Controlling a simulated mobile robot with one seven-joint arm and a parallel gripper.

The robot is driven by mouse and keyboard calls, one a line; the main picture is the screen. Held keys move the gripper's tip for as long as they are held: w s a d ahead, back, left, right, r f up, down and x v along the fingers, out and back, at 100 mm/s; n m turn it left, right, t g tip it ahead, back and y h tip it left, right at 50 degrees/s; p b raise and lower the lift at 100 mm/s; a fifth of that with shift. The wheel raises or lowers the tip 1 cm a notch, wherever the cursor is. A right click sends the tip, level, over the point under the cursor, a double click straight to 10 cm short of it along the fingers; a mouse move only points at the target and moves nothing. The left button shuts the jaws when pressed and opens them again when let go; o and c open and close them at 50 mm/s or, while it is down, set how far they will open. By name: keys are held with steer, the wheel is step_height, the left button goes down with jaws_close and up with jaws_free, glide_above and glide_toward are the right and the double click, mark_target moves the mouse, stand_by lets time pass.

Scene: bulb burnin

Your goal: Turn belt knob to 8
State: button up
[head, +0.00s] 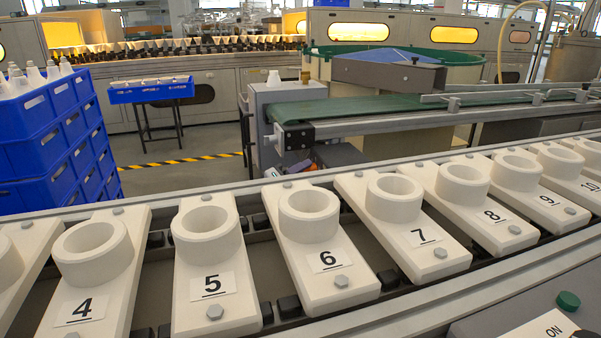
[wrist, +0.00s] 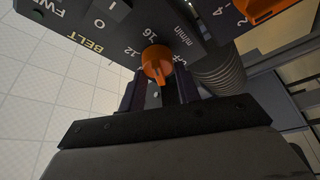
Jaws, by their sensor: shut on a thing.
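In the wrist view, the orange belt knob (wrist: 157,61) sits on a dark control panel (wrist: 113,36) marked BELT and m/min. The numbers 12 and 16 show beside the knob. The lower part of its scale is hidden behind my fingers, and I cannot read an 8 there or tell the setting exactly. My gripper (wrist: 161,80) is at the panel with its dark fingers on either side of the knob, shut on it. Neither the knob nor my gripper shows in the head view.
A second orange knob (wrist: 262,9) is at the wrist view's upper right, near a ribbed grey hose (wrist: 220,75). The head view shows numbered white carriers (head: 322,285), a green belt (head: 360,108), stacked blue crates (head: 45,135) and a green button (head: 568,300).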

steer(key=shift+r+p, duration=0.15)
steer(key=shift+p, duration=0.35)
steer(key=n+y+p, duration=0.1)
steer(key=n+p, duration=0.2)
steer(key=p, duration=0.3)
steer(key=n+y+p, duration=0.1)
steer(key=n+p, duration=0.2)
steer(key=p, duration=0.4)
steer(key=shift+g, duration=0.4)
steer(key=shift+f, duration=0.2)
steer(key=o, duration=1)
steer(key=shift+y, duration=0.3)
steer(key=shift+c, duration=0.2)
steer(key=p+v, duration=0.1)
steer(key=v, duration=1.3)
steer(key=shift+p, duration=0.3)
